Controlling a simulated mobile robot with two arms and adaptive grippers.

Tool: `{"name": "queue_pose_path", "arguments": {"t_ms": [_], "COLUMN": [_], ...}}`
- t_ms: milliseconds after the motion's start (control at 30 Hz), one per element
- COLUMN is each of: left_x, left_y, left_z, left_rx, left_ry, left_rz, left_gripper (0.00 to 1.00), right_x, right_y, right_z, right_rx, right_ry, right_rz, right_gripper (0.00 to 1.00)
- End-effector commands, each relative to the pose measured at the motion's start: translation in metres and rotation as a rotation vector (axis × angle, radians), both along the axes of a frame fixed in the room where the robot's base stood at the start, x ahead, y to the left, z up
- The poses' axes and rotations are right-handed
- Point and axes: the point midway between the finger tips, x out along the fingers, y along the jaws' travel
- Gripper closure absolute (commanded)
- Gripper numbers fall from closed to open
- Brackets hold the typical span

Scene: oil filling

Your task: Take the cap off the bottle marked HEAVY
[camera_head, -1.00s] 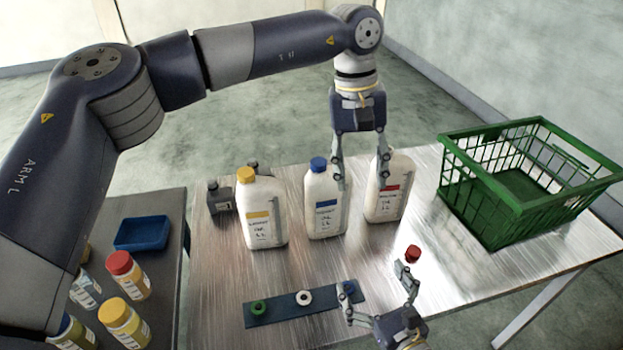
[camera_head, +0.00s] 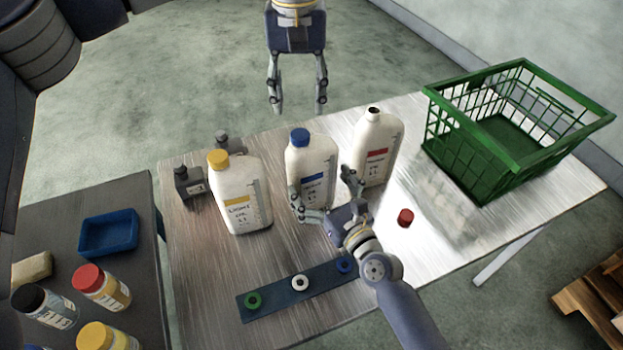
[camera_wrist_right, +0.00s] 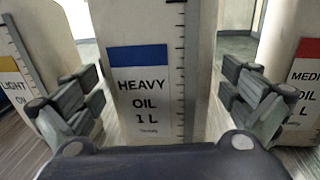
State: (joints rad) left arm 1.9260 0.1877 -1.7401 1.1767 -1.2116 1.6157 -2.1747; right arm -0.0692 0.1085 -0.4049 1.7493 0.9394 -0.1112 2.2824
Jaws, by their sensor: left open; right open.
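The bottle marked HEAVY (camera_head: 316,160) is white with a blue label and stands upright in the middle of the row, its blue cap (camera_head: 299,137) on. Its label (camera_wrist_right: 142,95) fills the middle of the right wrist view. My right gripper (camera_head: 321,186) is open low in front of this bottle, one finger on each side of it; I cannot tell whether they touch it. My left gripper (camera_head: 298,108) is open and empty, higher up in the head view, beyond the bottle row and apart from the blue cap.
A yellow-capped LIGHT bottle (camera_head: 240,190) stands left, an uncapped red-labelled bottle (camera_head: 376,148) right. A red cap (camera_head: 405,217) lies on the table. A strip with coloured rings (camera_head: 275,298) lies in front. A green basket (camera_head: 480,170) stands right, a blue tray (camera_head: 108,232) left.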

Motion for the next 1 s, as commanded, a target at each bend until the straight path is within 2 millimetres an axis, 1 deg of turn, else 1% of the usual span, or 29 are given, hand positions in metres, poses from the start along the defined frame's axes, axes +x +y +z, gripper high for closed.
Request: {"name": "queue_pose_path", "arguments": {"t_ms": [33, 100, 233, 567, 600, 767, 800, 833, 900, 933, 1000], "left_x": [0.000, 0.000, 0.000, 0.000, 0.000, 0.000, 0.000, 0.000, 0.000, 0.000, 0.000], "left_y": [0.000, 0.000, 0.000, 0.000, 0.000, 0.000, 0.000, 0.000, 0.000, 0.000, 0.000], "left_z": [0.000, 0.000, 0.000, 0.000, 0.000, 0.000, 0.000, 0.000, 0.000, 0.000, 0.000], "left_rx": [0.000, 0.000, -0.001, -0.001, -0.001, -0.001, -0.001, -0.001, -0.001, 0.000, 0.000], "left_ry": [0.000, 0.000, 0.000, 0.000, 0.000, 0.000, 0.000, 0.000, 0.000, 0.000, 0.000], "left_rz": [0.000, 0.000, 0.000, 0.000, 0.000, 0.000, 0.000, 0.000, -0.004, -0.010, -0.045], "left_gripper": [0.53, 0.53, 0.53, 0.53, 0.53, 0.53, 0.53, 0.53, 0.53, 0.53, 0.53], "right_x": [0.008, 0.015, 0.024, 0.028, 0.028, 0.027, 0.028, 0.028, 0.027, 0.027, 0.027], "right_y": [0.005, 0.009, 0.014, 0.016, 0.016, 0.016, 0.016, 0.016, 0.016, 0.016, 0.016], "right_z": [0.001, 0.001, 0.000, 0.000, 0.000, 0.000, 0.000, 0.000, 0.000, 0.000, 0.000], "right_rx": [0.002, 0.001, 0.000, 0.000, 0.000, 0.000, 0.000, 0.000, 0.000, 0.000, 0.000], "right_ry": [-0.001, 0.000, 0.000, 0.001, 0.001, 0.001, 0.001, 0.001, 0.001, 0.001, 0.001], "right_rz": [0.001, 0.000, 0.001, 0.001, 0.001, 0.001, 0.001, 0.001, 0.001, 0.001, 0.001], "right_gripper": [0.00, 0.00, 0.00, 0.00, 0.02, 0.39, 0.48, 0.52, 0.70, 0.76, 0.76]}}
